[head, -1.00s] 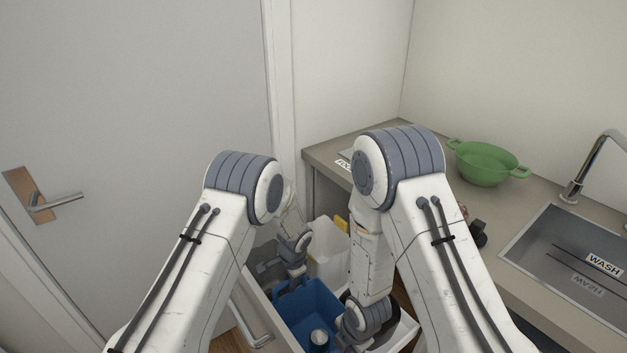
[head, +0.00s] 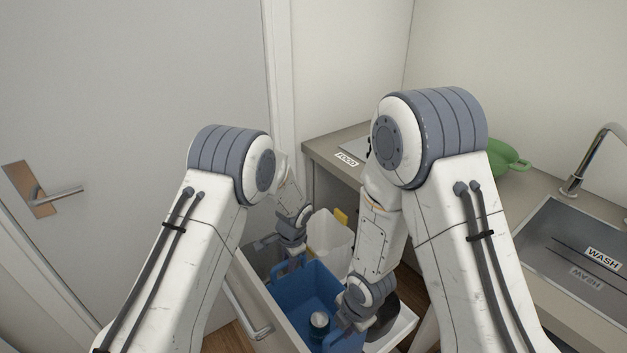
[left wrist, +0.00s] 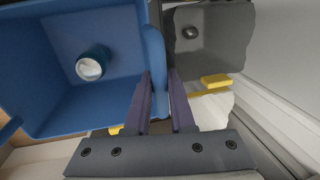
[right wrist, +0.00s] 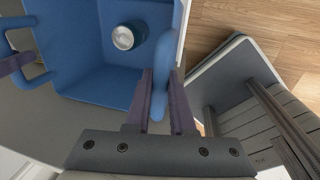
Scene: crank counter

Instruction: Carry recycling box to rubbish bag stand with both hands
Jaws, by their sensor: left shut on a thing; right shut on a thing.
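The recycling box is a blue open box (head: 303,290) with a can (head: 319,322) in it, in the lower middle of the head view. My left gripper (head: 291,258) is shut on the handle at its far side; the left wrist view shows the jaws around that blue handle (left wrist: 157,70). My right gripper (head: 350,312) is shut on the opposite handle, clear in the right wrist view (right wrist: 161,75). The box looks raised above the open drawer, roughly level. The can (right wrist: 127,37) stays inside. I cannot make out a rubbish bag stand in any view.
The counter with a green pot (head: 507,158) and a sink (head: 570,245) is right. A closed door (head: 130,110) is left.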

